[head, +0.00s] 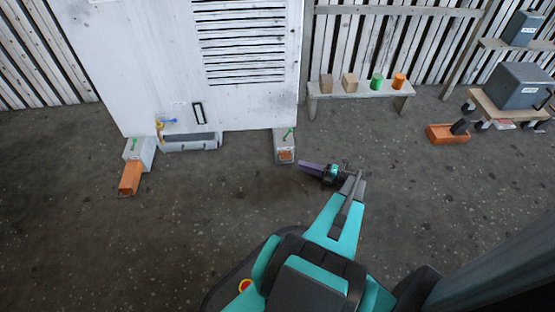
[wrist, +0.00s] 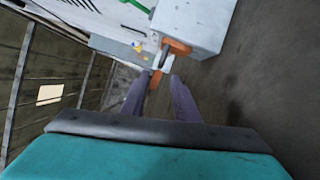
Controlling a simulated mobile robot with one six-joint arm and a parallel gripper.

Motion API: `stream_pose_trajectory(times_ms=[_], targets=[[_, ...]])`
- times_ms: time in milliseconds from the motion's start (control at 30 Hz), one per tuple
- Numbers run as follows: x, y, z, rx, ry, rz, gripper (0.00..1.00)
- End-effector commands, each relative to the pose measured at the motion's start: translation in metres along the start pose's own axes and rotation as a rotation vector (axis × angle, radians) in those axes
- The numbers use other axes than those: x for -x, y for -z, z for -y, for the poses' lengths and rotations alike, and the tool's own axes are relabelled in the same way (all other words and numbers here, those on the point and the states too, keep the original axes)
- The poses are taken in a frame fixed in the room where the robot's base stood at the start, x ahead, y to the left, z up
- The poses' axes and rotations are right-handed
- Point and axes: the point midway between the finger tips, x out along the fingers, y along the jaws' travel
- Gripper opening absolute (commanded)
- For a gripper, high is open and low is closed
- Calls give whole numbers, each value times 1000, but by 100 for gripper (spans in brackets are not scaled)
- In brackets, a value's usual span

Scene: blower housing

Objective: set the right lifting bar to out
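The right lifting bar (head: 286,156) shows as a short orange end in the front of a grey bracket (head: 284,143) under the white housing. A green pin (head: 290,133) stands on that bracket. In the wrist view the orange end (wrist: 178,47) juts slightly from the grey bracket (wrist: 197,22), ahead of the fingers. My gripper (head: 305,165) is low, just right of and in front of the bar end, pointing left. In the wrist view its purple fingers (wrist: 158,90) are apart with nothing between them. They appear clear of the bar.
The left orange bar (head: 130,177) extends well out of its bracket. A grey trough (head: 190,143) with blue and yellow parts lies beside it. A bench (head: 360,92) with blocks and cylinders, an orange bin (head: 447,134) and a cart stand right. The floor in front is clear.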

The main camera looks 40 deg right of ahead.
Motion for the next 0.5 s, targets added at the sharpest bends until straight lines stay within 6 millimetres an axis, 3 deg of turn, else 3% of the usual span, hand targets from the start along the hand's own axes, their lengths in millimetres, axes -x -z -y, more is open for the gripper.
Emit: stream_pose_trajectory(times_ms=[267,500], targets=[[5,-2,0,1,2,9,28],[-9,-2,0,1,1,9,28]])
